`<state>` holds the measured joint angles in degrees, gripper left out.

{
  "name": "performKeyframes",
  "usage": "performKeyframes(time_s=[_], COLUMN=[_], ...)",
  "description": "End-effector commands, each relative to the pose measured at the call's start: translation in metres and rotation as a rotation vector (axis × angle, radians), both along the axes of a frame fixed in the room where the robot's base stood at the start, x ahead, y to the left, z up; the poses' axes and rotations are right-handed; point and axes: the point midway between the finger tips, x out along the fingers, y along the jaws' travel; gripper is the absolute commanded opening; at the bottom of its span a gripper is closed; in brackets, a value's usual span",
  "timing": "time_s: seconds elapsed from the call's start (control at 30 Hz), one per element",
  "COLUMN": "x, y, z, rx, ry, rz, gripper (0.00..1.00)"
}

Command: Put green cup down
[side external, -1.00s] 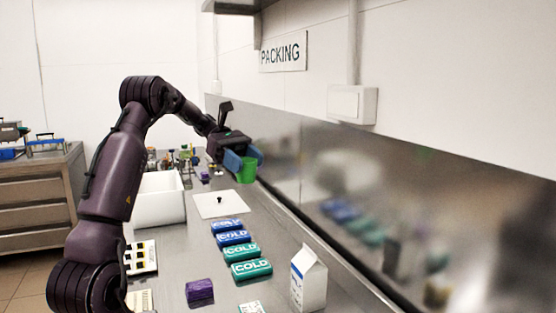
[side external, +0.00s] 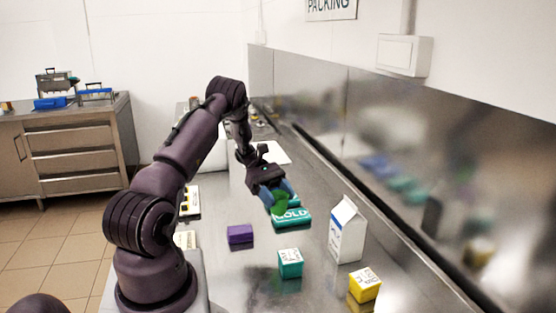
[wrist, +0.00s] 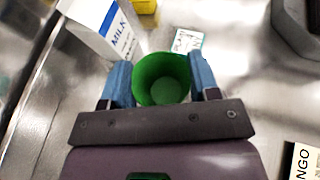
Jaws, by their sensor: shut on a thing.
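The green cup (wrist: 162,80) is held between the two blue fingers of my gripper (wrist: 162,84) in the wrist view. I look into its open mouth and it appears empty. In the side view my gripper (side external: 277,192) is shut on the cup (side external: 280,203), in front of the teal COLD packs (side external: 292,218). The cup overlaps the packs in this view, and I cannot tell how high above the counter its base is.
A milk carton (side external: 346,232) stands right of the cup. A teal box (side external: 290,263), a yellow box (side external: 364,285) and a purple block (side external: 240,234) sit on the steel counter (side external: 255,275). Bare counter lies between the purple block and the teal box. A wall runs along the right.

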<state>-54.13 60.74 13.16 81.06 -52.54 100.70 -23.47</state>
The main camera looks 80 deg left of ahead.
Motion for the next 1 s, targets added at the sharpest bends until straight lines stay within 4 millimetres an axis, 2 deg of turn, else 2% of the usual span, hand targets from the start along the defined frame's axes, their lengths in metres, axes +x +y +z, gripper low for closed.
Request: performKeyframes(time_s=[0.03,0.1,0.37,0.8,1.0], x=[0.000,0.000,0.000,0.000,0.000], y=[0.000,0.000,0.000,0.000,0.000], z=[-0.012,-0.022,-0.042,-0.087,-0.096], rx=[-0.002,0.000,0.001,0.000,0.001], ry=[0.002,0.001,0.000,0.000,0.000], rz=[-0.001,-0.001,0.000,0.000,0.000], gripper=[0.34,0.34,0.34,0.34,0.34])
